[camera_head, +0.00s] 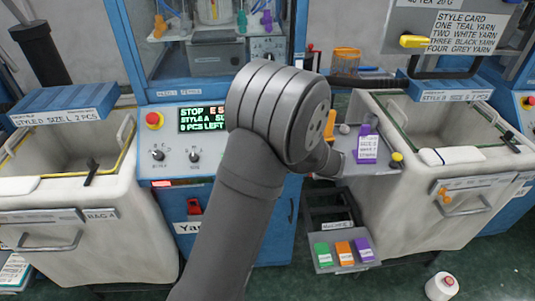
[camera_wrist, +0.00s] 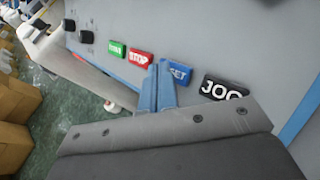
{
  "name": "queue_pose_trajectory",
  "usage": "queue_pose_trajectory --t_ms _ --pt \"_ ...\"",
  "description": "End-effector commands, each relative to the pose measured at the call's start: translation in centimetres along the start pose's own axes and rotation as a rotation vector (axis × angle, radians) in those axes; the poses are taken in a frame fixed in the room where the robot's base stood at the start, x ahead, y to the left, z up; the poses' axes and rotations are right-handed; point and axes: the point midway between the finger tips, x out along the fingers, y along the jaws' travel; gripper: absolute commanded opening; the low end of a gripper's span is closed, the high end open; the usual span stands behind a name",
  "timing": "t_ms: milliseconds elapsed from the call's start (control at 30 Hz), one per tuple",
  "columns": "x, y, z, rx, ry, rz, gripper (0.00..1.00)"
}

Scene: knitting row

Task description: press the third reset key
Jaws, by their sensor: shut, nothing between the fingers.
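In the wrist view, a row of keys sits on the grey panel (camera_wrist: 190,25): a green key (camera_wrist: 116,50), a red STOP key (camera_wrist: 140,56), a blue key with "SET" showing (camera_wrist: 181,73) and a black JOG key (camera_wrist: 222,88). The blue key is third from the left. My gripper (camera_wrist: 157,68) is shut and empty. Its blue fingertips lie in front of the gap between the red and blue keys and cover the blue key's left part. I cannot tell whether they touch the panel. In the head view my arm hides the keys and gripper.
A display (camera_head: 202,118) reads "STOP" at its top left. A red button (camera_head: 153,119) and two black knobs are on the panel's left side. Bins stand left (camera_head: 60,235) and right (camera_head: 400,195). A small shelf with tagged items (camera_head: 370,168) is right of my arm.

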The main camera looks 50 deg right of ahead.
Motion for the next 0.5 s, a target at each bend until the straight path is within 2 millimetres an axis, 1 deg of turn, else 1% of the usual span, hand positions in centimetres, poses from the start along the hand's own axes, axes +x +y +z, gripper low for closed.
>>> queue_pose_trajectory --t_ms 500 --pt "0.47 -0.31 -0.33 0.000 0.000 0.000 0.00"
